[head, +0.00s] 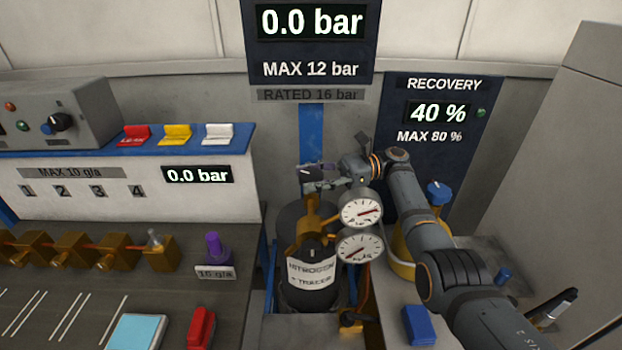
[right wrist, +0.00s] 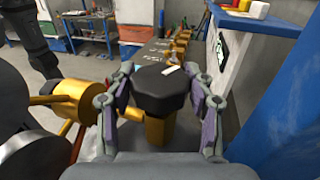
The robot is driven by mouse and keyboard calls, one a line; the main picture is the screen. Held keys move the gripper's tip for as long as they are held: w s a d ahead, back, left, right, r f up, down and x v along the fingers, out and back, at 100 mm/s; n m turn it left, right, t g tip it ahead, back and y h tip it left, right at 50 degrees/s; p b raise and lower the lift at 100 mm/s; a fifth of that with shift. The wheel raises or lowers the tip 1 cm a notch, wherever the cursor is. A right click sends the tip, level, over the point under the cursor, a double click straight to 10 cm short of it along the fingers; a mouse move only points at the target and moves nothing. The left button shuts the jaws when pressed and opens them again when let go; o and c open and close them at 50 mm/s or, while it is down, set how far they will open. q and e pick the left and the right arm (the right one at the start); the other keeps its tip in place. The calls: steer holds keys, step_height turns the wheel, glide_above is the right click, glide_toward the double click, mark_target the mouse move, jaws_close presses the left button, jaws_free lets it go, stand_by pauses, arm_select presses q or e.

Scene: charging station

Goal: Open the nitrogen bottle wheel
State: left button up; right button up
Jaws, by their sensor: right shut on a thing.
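The nitrogen bottle (head: 310,285) stands upright in the middle of the head view, dark with a white label. Its brass valve and regulator (head: 312,228) sit on top, with two white round gauges (head: 361,211) on the right. My right gripper (head: 318,176) reaches over the top of the valve from the right. In the right wrist view its two fingers (right wrist: 160,100) stand on both sides of the black wheel (right wrist: 160,90), which has a white mark on top. The gripper is shut on the wheel. My left gripper is not in the head view.
The large display (head: 312,40) reads 0.0 bar. A recovery panel (head: 440,130) stands behind my right arm, above a yellow bottle (head: 405,250) with a blue top. On the left are a bench with brass valves (head: 75,250) and a shelf with red, yellow and white blocks (head: 177,135).

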mark_target(312, 174)
steer(key=o, duration=1.2)
step_height(312, 174, up, 10)
